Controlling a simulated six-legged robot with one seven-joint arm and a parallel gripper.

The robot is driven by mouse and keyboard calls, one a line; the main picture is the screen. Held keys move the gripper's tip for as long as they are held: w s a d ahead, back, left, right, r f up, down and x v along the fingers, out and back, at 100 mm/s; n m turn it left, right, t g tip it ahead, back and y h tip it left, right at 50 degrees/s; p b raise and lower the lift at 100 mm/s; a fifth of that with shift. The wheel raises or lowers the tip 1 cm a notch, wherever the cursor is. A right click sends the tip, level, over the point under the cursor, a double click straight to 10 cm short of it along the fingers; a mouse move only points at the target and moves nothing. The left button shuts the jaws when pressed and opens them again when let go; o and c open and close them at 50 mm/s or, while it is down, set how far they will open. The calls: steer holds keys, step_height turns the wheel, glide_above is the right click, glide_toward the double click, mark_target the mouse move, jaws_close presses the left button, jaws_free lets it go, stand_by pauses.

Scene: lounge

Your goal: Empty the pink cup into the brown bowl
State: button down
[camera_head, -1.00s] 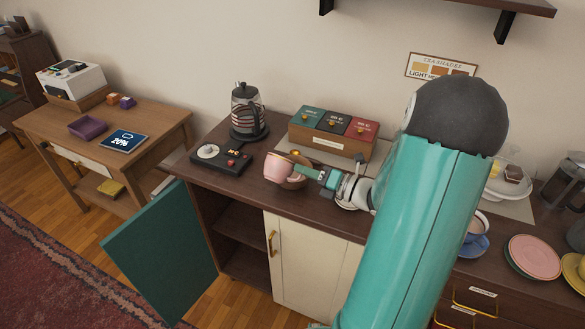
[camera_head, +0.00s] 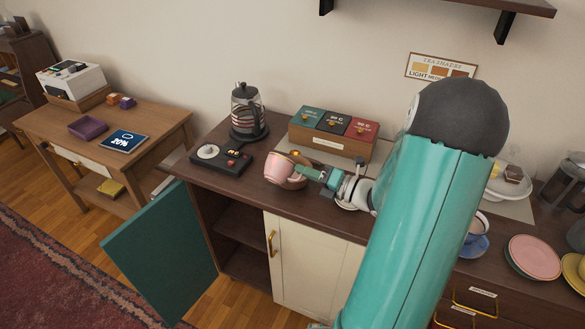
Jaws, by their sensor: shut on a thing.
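The pink cup (camera_head: 279,169) is over the dark countertop, left of my gripper (camera_head: 308,173). My gripper is shut on the cup at its right side. The cup looks tilted, but its inside and contents cannot be made out. The brown bowl (camera_head: 297,184) shows only in part, close behind and to the right of the cup, with the cup and my gripper hiding the rest. I cannot tell whether cup and bowl touch.
A kettle (camera_head: 247,112) and a black control panel (camera_head: 221,158) stand to the left on the countertop (camera_head: 240,183). A tea box (camera_head: 330,133) stands behind the cup. A green cabinet door (camera_head: 160,255) hangs open below. Plates (camera_head: 535,255) lie at the right.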

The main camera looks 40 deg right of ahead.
steer(key=shift+d+f+m, duration=0.1)
steer(key=shift+f+m, duration=0.1)
steer(key=shift+m, duration=0.3)
steer(key=shift+w+d+r+m, duration=0.15)
steer(key=shift+d+r+m, duration=0.1)
steer(key=shift+m, duration=0.55)
stand_by(0.4)
steer(key=shift+w+d, duration=0.1)
steer(key=shift+d, duration=0.1)
steer(key=shift+w+d+m, duration=0.15)
steer(key=shift+d+m, duration=0.2)
steer(key=shift+m, duration=0.15)
steer(key=shift+d, duration=0.1)
